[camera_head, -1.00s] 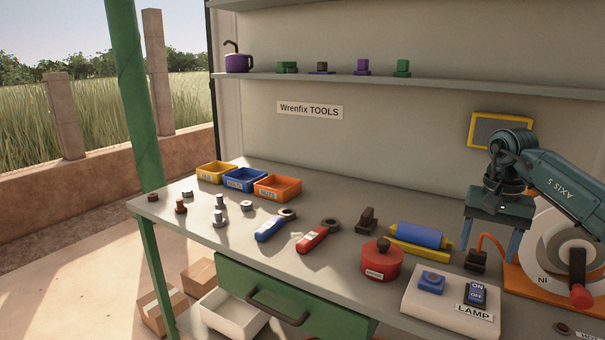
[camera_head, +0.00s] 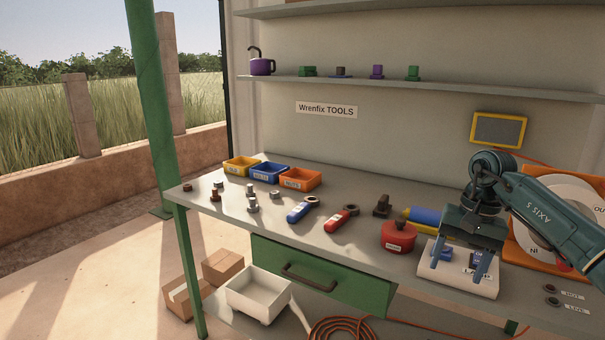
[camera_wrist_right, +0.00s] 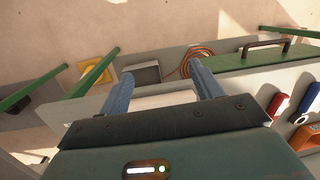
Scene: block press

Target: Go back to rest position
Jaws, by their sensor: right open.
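In the right wrist view the open fingers (camera_wrist_right: 160,85) point toward the bench front and the floor below. My left gripper is in no view.
The workbench (camera_head: 385,270) holds a red round pot (camera_head: 398,238), wrenches, bolts and small bins (camera_head: 300,180). A press-like unit with a white disc (camera_head: 572,200) stands at the right. Below are a green drawer (camera_head: 340,281), a white crate (camera_head: 257,297) and an orange cable (camera_head: 340,328).

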